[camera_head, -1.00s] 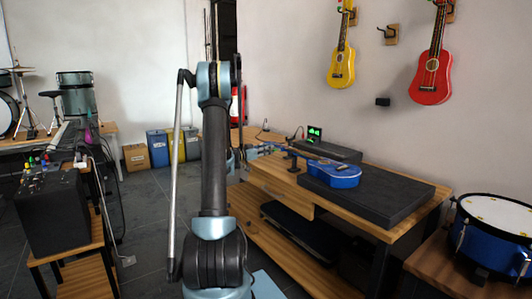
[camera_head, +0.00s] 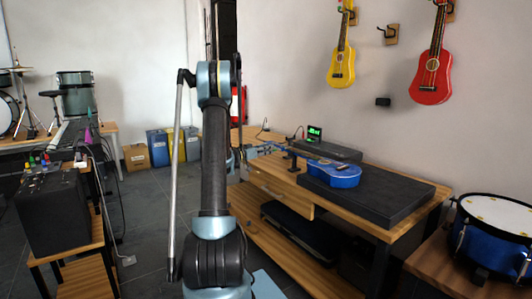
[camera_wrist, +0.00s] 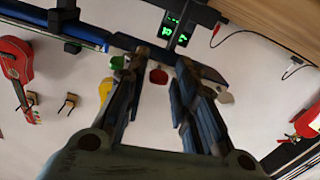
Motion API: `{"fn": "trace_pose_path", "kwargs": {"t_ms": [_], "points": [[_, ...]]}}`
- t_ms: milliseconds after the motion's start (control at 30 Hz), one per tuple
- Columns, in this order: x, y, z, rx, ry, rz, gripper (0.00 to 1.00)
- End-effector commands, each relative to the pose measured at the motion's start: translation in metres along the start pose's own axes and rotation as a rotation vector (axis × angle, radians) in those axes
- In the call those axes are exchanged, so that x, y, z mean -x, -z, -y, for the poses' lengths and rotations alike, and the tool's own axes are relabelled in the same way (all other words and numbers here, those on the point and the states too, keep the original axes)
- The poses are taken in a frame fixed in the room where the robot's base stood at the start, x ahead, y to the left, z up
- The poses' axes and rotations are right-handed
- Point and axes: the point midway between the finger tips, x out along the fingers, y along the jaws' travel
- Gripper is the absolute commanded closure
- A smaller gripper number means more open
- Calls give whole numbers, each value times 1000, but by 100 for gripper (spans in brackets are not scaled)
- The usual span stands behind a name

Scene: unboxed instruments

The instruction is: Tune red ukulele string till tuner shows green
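The blue ukulele (camera_head: 335,174) lies on a dark block on the wooden bench, its neck pointing left. In the wrist view its headstock (camera_wrist: 150,46) is at the top, with a green peg (camera_wrist: 117,62), a red peg (camera_wrist: 158,76) and a pale peg (camera_wrist: 225,97). My gripper (camera_wrist: 158,68) is open, its two dark fingers apart on either side of the red peg. Whether either finger touches the peg cannot be told. In the head view my gripper (camera_head: 262,151) is at the headstock, partly hidden by my arm. The tuner (camera_head: 314,133) shows green marks; its screen also shows in the wrist view (camera_wrist: 172,30).
A red ukulele (camera_head: 431,72) and a yellow ukulele (camera_head: 341,65) hang on the wall. A blue drum (camera_head: 494,236) stands at the right. A black speaker (camera_head: 52,215) is at the left.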

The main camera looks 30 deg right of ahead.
Motion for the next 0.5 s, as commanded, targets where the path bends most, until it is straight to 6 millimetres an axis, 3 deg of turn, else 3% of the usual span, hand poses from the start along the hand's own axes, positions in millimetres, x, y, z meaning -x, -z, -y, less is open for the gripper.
{"fn": "trace_pose_path", "kwargs": {"t_ms": [167, 500], "points": [[18, 0, 1, 0, 4, 0, 74], [82, 0, 2, 1, 4, 0, 74]]}}
